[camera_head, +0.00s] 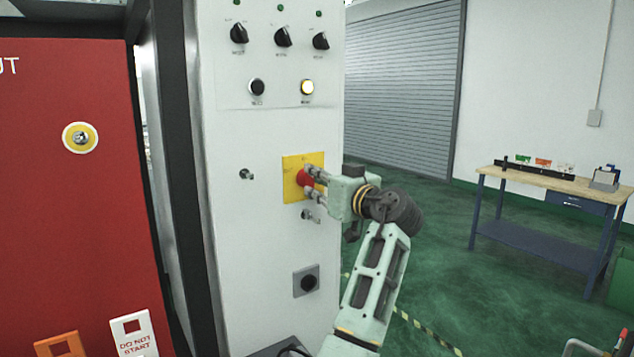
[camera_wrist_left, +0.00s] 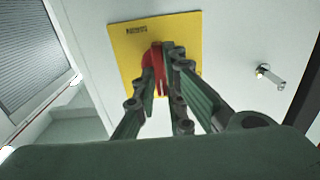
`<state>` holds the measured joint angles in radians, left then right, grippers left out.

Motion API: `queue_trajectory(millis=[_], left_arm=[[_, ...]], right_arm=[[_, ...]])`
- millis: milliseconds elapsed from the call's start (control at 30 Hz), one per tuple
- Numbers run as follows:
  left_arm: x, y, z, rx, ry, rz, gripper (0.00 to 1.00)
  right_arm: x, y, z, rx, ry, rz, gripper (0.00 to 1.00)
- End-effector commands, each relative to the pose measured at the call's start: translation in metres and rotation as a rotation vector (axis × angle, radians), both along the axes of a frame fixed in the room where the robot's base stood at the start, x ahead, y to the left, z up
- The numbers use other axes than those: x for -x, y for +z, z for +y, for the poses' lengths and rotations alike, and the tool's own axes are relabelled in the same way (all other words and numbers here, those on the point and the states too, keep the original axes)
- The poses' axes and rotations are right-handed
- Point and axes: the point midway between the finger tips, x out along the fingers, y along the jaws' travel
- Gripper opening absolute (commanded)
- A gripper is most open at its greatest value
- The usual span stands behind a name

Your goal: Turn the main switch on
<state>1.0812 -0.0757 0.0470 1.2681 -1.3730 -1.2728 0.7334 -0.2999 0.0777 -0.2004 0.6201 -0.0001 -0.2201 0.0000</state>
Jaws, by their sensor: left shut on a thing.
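The main switch is a red handle (camera_head: 304,179) on a square yellow plate (camera_head: 290,162), on the front of a white cabinet (camera_head: 225,135). My left gripper (camera_head: 311,184) reaches it from the right and is shut on the red handle. In the left wrist view the fingers (camera_wrist_left: 162,75) close around the red handle (camera_wrist_left: 152,56) in front of the yellow plate (camera_wrist_left: 135,40). The fingers hide part of the handle, so I cannot tell which position it points to. My right gripper is not in view.
A latch (camera_head: 246,174) and a grey-plated knob (camera_head: 306,282) are nearby. A red panel (camera_head: 60,210) stands left. Open green floor (camera_head: 430,240) and a workbench (camera_head: 560,180) lie right.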

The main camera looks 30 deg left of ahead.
Motion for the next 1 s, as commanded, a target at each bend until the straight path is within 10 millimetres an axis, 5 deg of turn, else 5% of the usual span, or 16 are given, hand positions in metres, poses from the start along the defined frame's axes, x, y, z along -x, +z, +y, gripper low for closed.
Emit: queue_trajectory(millis=[200, 233, 433, 767, 1000], left_arm=[[0.000, -0.001, 0.000, 0.000, 0.000, 0.002, 0.00], [0.000, -0.001, 0.000, 0.000, 0.000, 0.002, 0.13], [0.000, 0.000, 0.000, 0.001, 0.000, 0.001, 0.29], [0.001, 0.000, -0.002, 0.000, -0.001, -0.001, 0.29], [0.014, -0.001, -0.036, 0.001, -0.003, 0.000, 0.29]], right_arm=[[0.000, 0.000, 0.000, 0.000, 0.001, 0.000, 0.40], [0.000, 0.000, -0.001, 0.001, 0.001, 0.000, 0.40], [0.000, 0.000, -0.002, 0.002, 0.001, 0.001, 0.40], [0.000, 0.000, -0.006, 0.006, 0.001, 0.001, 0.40], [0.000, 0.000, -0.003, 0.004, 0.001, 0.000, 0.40]])
